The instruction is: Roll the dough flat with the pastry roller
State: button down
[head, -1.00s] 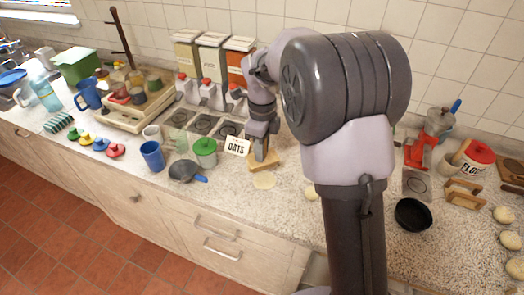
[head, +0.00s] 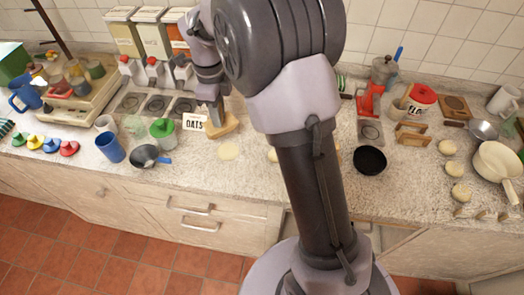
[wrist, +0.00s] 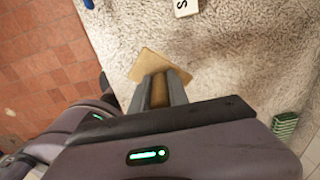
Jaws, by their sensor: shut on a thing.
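My gripper (head: 216,124) points down at the counter and is shut on the handle of a wooden tool (head: 226,126), which I take to be the pastry roller. In the wrist view, its round handle (wrist: 158,92) shows between the fingers, and its flat tan part (wrist: 148,66) sticks out beyond them. A flat, pale round of dough (head: 229,151) lies on the counter just in front of the tool, apart from it in the head view. The underside of the tool is hidden. A dough ball (head: 272,155) is partly hidden behind my arm.
A white OATS card (head: 191,122) stands close left of my gripper, with a green-lidded jar (head: 163,131) and small pan (head: 146,156) farther left. To the right are a black pan (head: 370,160), a wooden frame (head: 412,133) and several dough balls.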

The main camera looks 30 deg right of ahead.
jog(key=shift+d, duration=0.1)
jog(key=s+d+r+p, duration=0.3)
jog(key=s+d+p, duration=0.6)
jog(key=s+d, duration=0.25)
notch_tip(320, 180, down, 7)
jog(key=w+b, duration=0.1)
jog(key=b, duration=0.3)
jog(key=shift+d+b, duration=0.35)
jog(key=shift+w+f+b, duration=0.1)
jog(key=shift+f+b, duration=0.15)
jog(key=shift+b, duration=0.2)
